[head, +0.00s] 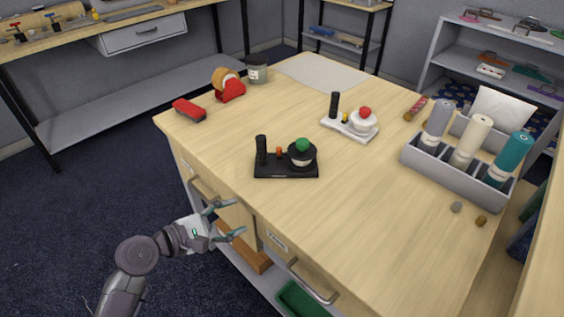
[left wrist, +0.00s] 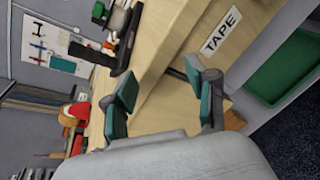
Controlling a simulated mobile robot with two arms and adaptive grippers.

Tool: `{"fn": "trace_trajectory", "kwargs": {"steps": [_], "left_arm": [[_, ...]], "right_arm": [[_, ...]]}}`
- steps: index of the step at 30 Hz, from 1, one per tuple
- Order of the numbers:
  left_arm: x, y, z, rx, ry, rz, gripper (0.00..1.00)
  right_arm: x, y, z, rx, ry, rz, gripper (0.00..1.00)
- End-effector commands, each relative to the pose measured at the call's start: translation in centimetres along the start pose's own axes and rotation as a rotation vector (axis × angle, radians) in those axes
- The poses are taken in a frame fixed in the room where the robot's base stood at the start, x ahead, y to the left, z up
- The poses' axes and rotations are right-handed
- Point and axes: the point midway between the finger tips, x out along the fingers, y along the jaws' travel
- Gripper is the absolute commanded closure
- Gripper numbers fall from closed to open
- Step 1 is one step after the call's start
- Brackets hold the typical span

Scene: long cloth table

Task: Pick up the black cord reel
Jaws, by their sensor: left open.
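The black cord reel (head: 287,162), with a flat black base, an upright black post, a small orange part and a green knob on top, stands near the front left edge of the wooden table (head: 390,230). It also shows at the top of the left wrist view (left wrist: 122,50), partly cut off by the frame. My left gripper (head: 239,218) is open and empty, off the table's front side, lower left of the reel and apart from it. Its two teal-padded fingers show spread in the left wrist view (left wrist: 162,76). My right gripper is not in view.
A similar white reel (head: 350,124) with a red knob stands behind right. A red stapler-like object (head: 189,110), tape dispenser (head: 229,86) and jar (head: 256,70) are at the back left. A grey rack (head: 450,178) of spools is at right. Drawer handles (head: 312,282) jut from the front.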

Motion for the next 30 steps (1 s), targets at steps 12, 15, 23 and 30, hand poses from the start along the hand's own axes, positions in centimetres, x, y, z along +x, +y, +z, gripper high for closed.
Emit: {"fn": "trace_trajectory", "kwargs": {"steps": [12,15,23,30], "left_arm": [[0.7,11.2,0.7,-0.722,-0.252,0.197,0.43],[2.5,11.7,1.2,-0.721,-0.253,0.196,0.43],[6.9,12.8,1.8,-0.718,-0.250,0.196,0.43],[8.6,13.1,2.2,-0.716,-0.249,0.194,0.43]], "right_arm": [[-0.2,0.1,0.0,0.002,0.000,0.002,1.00],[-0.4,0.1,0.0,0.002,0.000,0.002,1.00],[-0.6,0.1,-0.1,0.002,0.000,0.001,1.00],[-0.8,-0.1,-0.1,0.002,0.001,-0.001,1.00]]}}
